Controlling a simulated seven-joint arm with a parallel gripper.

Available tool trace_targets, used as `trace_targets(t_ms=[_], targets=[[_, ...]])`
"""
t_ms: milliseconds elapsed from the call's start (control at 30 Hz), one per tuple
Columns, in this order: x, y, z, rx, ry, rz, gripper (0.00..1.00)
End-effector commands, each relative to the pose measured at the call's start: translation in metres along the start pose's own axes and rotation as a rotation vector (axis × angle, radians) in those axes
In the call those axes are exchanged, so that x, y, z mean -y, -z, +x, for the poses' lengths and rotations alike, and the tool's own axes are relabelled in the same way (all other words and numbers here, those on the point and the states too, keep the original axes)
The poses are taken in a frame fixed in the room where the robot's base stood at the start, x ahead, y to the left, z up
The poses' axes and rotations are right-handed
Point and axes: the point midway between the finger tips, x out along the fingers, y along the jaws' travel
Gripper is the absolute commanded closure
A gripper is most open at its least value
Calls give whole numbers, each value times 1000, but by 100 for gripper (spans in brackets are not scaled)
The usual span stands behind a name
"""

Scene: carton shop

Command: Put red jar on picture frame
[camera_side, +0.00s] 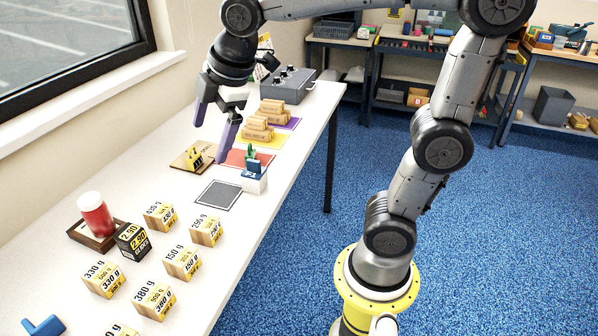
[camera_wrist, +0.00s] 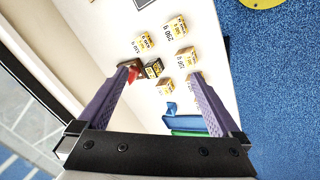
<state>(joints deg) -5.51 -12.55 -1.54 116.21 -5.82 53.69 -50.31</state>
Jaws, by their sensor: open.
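The red jar (camera_side: 97,219) with a white lid stands upright on a dark brown wooden square (camera_side: 80,236), at the left of the table in the side view. This square looks like the picture frame, though the jar covers much of it. In the wrist view the red jar (camera_wrist: 134,74) shows partly beside the left finger, with a bit of brown near it. My gripper (camera_side: 210,136) is open and empty, above the table's middle and far from the jar. In the wrist view its purple fingers (camera_wrist: 161,72) are spread wide.
Several labelled cartons (camera_side: 182,262) and a black box (camera_side: 132,241) stand close by the jar. A window wall borders the table.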

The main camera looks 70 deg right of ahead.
Motion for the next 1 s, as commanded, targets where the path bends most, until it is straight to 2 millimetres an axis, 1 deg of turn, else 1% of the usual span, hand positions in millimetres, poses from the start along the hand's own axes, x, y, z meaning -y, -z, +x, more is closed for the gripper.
trace_targets(t_ms=[33,100,200,300,400,500,567,1000], targets=[[19,-18,-9,-11,-7,133,0],[44,-37,-15,-25,-8,322,0],[78,-62,-18,-44,-6,573,0],[106,-81,-16,-60,-3,778,0],[126,-92,-13,-71,2,921,0],[136,-98,-11,-77,5,1002,0],[139,-100,-10,-77,6,1023,0],[139,-100,-10,-77,7,1028,0]])
